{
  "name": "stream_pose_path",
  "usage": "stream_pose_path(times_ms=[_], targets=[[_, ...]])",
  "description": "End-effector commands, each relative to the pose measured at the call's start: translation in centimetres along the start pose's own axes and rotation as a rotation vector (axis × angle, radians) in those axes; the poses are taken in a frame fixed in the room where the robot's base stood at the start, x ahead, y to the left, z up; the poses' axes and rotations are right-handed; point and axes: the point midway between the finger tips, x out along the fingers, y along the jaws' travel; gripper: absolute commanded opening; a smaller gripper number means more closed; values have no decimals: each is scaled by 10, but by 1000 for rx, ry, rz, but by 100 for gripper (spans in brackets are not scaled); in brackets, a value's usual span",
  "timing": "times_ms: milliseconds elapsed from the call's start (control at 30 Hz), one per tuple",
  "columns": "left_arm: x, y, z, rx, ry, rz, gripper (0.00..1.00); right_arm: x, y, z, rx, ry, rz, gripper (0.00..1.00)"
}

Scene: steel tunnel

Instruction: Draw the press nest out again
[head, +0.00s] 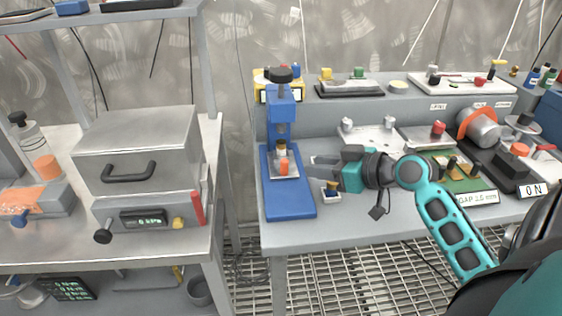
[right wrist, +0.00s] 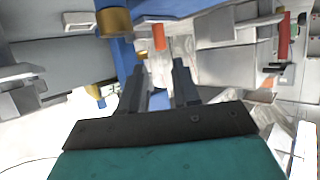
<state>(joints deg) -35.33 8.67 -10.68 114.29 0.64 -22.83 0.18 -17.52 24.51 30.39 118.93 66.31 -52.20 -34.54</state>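The blue press (head: 281,120) stands on a blue base (head: 289,205) on the right-hand bench, with a black knob on top. The nest (head: 291,176), a small pale metal plate, sits under the press head near the column. My left gripper is out of view.
A small tray with a dark blue-and-yellow part (head: 330,191) lies just below my right gripper. A grey box with a handle (head: 138,150) fills the left bench; a gap separates the benches.

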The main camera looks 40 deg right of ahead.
Motion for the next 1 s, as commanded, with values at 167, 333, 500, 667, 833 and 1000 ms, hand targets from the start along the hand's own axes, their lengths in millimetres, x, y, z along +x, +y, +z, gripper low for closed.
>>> stream_pose_path(times_ms=[167, 333, 500, 667, 833, 1000], targets=[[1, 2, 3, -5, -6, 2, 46, 35, 0, -1, 2, 4, -1, 31], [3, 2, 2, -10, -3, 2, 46, 68, 0, 0, 5, 3, 0, 31], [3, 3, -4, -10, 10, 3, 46, 92, 0, 0, 3, 2, 0, 31], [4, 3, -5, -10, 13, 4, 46, 104, 0, 0, 2, 0, 0, 31], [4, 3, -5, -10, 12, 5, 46, 107, -1, 0, 0, -1, 0, 31], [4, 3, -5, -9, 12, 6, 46, 107, -1, 0, 0, -1, 0, 30]])
